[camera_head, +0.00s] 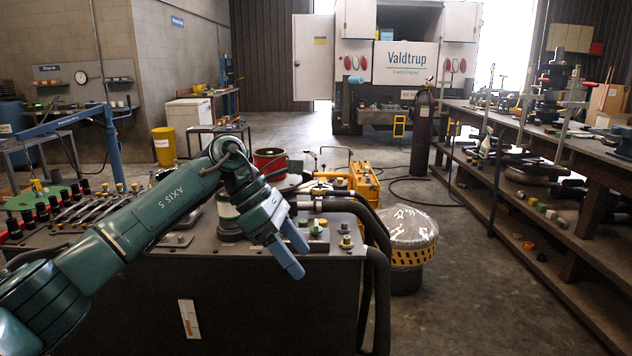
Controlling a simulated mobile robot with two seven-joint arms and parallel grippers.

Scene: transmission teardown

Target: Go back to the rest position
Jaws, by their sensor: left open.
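My left arm comes in from the left, and my left gripper (291,252) hangs at its end with blue fingers pointing down and to the right. The fingers are apart and nothing shows between them. The gripper is in front of the right part of a dark workbench (262,290), near its front edge. My right gripper is not in view.
Small fittings (318,228) and a row of tools (90,208) stand on the bench. Black hoses (378,262) hang at its right end, beside a bag-covered yellow basket (408,254). A long shelved bench (545,215) lines the right. The floor between is open.

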